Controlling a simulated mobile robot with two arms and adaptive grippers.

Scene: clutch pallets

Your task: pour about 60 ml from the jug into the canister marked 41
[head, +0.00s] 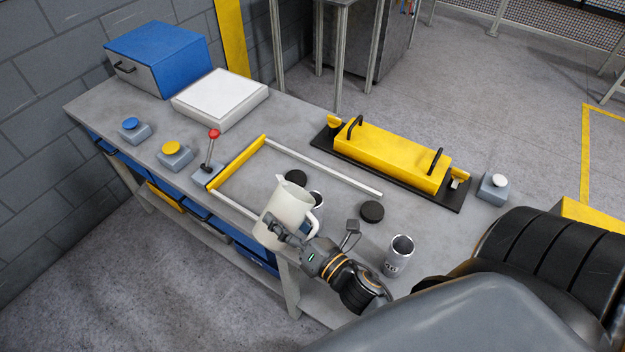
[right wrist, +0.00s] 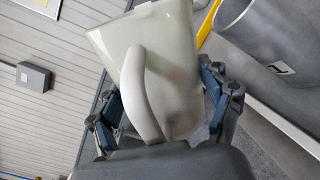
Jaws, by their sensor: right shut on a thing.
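My right gripper (head: 283,232) is shut on the cream jug (head: 289,207), with its fingers on either side of the jug's body in the right wrist view (right wrist: 163,100). The jug's handle (right wrist: 140,90) faces that camera. The jug looks about upright, near the bench's front edge; I cannot tell its height above the bench or its liquid level. One open grey metal canister (head: 398,256) stands to the right of the jug with a dark mark too small to read. A canister with a partly seen label shows in the wrist view (right wrist: 268,42).
Two black discs (head: 372,211) lie near the canisters. A yellow-ended frame (head: 238,162), a lever with a red knob (head: 211,150) and button boxes (head: 174,154) stand to the left. A yellow block with handles (head: 390,155) lies behind. Bare bench (head: 325,155) shows between.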

